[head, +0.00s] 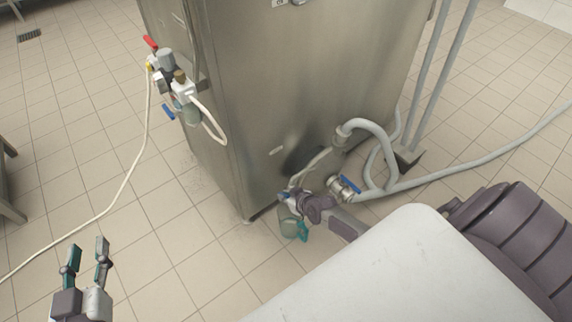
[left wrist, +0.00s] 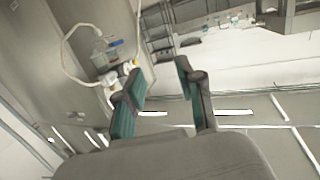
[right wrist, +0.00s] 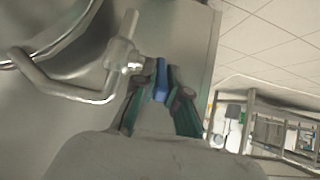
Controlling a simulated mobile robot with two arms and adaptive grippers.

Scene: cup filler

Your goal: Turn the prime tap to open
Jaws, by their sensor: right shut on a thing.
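A small tap with a blue handle (right wrist: 161,80) on a silver pipe (right wrist: 75,92) is in front of my right gripper (right wrist: 158,85). The gripper is shut on the blue handle, with one teal finger on each side of it. In the head view, my right gripper is low at the front of the steel machine (head: 290,90), where the arm hides much of the tap. My left gripper (head: 85,252) is open and empty over the tiled floor at the lower left. Its two fingers (left wrist: 158,82) stand apart in the left wrist view.
A valve with a blue lever (head: 350,184) and grey hoses (head: 370,140) are just right of my right gripper. A valve group with a red lever (head: 151,43) and another blue lever (head: 168,112) is on the machine's left side. A white hose (head: 135,170) crosses the open floor.

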